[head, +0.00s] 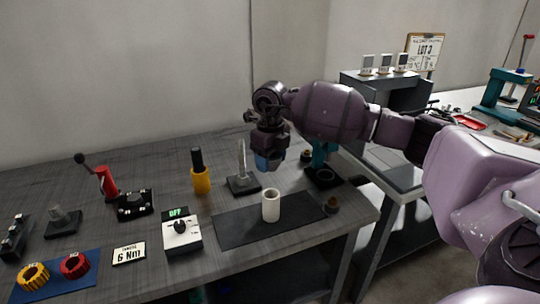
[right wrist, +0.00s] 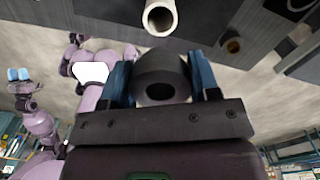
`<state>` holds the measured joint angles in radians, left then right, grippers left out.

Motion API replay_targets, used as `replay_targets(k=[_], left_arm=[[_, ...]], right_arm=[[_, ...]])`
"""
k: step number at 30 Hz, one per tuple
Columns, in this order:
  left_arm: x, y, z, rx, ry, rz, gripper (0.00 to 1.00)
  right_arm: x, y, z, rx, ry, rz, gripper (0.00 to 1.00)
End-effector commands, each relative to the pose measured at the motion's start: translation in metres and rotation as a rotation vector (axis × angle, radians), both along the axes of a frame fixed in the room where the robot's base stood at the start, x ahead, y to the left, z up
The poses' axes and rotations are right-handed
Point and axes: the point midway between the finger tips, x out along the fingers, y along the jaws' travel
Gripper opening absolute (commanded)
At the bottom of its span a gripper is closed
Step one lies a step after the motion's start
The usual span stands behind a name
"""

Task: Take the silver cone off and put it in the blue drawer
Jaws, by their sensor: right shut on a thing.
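My right gripper (head: 268,162) is above the far part of the table, pointing down, right of a light tapered post (head: 241,160) on a black base. In the right wrist view its blue fingers (right wrist: 160,82) are shut on a grey, round, hollow piece (right wrist: 160,62) that looks like the silver cone. The head view hardly shows this piece behind the fingers. My left gripper (right wrist: 18,75) shows small at the left of the right wrist view; its opening is unclear. I cannot make out a blue drawer.
A white hollow cylinder (head: 271,205) stands on a black mat (head: 240,229) in front of my right gripper. A yellow holder (head: 201,180), a dial box (head: 182,232) and a red lever (head: 107,183) stand to the left. A dark cabinet (head: 390,95) stands on the right-hand table.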

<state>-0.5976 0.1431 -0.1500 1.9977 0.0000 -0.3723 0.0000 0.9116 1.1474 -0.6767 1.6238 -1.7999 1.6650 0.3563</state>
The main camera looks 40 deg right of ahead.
Motion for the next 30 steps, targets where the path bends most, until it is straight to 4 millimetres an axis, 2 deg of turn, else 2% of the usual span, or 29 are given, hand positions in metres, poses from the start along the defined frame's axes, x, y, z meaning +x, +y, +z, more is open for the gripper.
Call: replay_targets(k=[30], left_arm=[[-0.01, 0.0, -0.023, 0.001, 0.036, 0.0, 0.43]], right_arm=[[0.0, 0.0, -0.05, -0.001, 0.0, 0.0, 0.24]])
